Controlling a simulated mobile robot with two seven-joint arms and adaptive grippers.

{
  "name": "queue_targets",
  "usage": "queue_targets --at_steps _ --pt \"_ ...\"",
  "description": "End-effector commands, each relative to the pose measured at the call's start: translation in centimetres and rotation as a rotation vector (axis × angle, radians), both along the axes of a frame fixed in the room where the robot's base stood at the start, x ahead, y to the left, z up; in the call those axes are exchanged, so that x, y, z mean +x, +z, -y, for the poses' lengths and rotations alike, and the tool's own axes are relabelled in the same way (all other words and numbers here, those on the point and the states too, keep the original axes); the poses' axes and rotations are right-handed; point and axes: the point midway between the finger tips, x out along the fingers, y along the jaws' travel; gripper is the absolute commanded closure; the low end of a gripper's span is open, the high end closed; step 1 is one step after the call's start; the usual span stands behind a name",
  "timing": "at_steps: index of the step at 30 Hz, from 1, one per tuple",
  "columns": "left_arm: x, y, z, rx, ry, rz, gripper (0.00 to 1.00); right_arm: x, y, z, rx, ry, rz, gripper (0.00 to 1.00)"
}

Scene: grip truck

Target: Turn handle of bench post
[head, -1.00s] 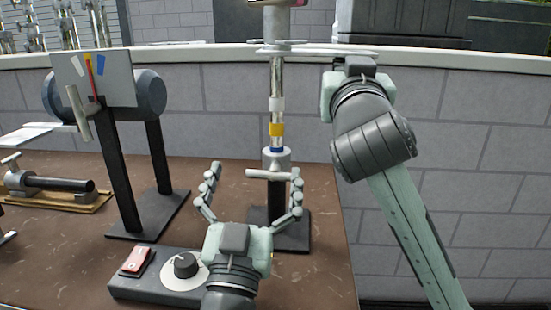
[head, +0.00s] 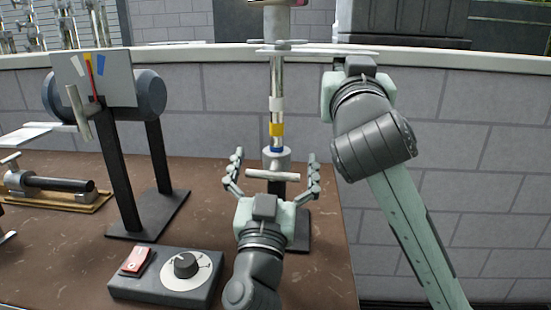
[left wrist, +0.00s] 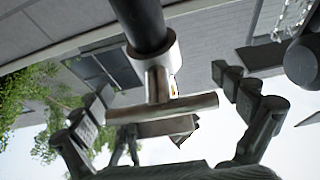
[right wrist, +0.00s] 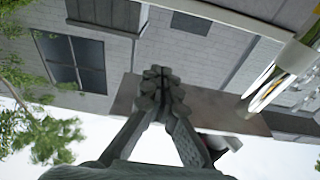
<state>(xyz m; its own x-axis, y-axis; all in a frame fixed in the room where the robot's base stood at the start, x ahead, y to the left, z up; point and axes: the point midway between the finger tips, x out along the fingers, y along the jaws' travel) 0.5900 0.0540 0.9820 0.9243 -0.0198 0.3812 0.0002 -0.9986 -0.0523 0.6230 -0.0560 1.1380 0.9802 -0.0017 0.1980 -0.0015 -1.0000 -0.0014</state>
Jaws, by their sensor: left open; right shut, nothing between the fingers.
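The bench post (head: 277,108) stands upright on the brown bench, a shiny tube with white, yellow and blue bands above a grey collar. Its T-shaped handle (head: 272,175) sticks out from the collar, its bar lying level. The handle (left wrist: 163,107) also shows in the left wrist view, between the spread fingers. My left gripper (head: 272,178) is open, one finger on each side of the handle, apparently apart from it. My right gripper (right wrist: 158,80) is shut and empty; in the head view the right arm's wrist hides its fingers, beside the post's upper part.
A control box (head: 165,275) with a red switch and black knob sits at the bench front. A dark cylinder on a stand (head: 150,95) with a panel is to the left. A small clamp device (head: 60,185) lies far left. A block wall (head: 460,160) stands behind.

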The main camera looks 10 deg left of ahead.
Motion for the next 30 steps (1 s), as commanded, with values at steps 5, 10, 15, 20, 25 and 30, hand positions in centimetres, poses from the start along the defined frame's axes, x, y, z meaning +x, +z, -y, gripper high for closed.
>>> queue_targets --at_steps 5,10,15,20,25,30 --pt "0.0 0.01 -0.01 0.0 0.0 0.0 0.02 -0.09 0.31 0.0 0.001 0.001 0.007 1.0" --pt "-0.01 0.01 -0.01 0.0 0.0 0.0 0.23 -0.09 0.31 0.0 0.001 0.001 0.007 1.0" --pt "-0.01 0.01 0.0 0.0 0.0 0.0 0.44 -0.09 0.31 0.0 0.001 0.001 0.007 1.0" --pt "-0.03 0.01 0.01 0.0 -0.001 0.0 0.56 -0.09 0.31 0.0 0.001 0.001 0.007 1.0" --pt "-0.04 0.01 0.01 0.0 -0.001 0.0 0.58 -0.09 0.3 0.0 0.001 0.001 0.007 1.0" --pt "-0.03 0.0 0.02 0.0 -0.001 0.0 0.59 -0.09 0.3 0.0 0.001 0.001 0.007 1.0"
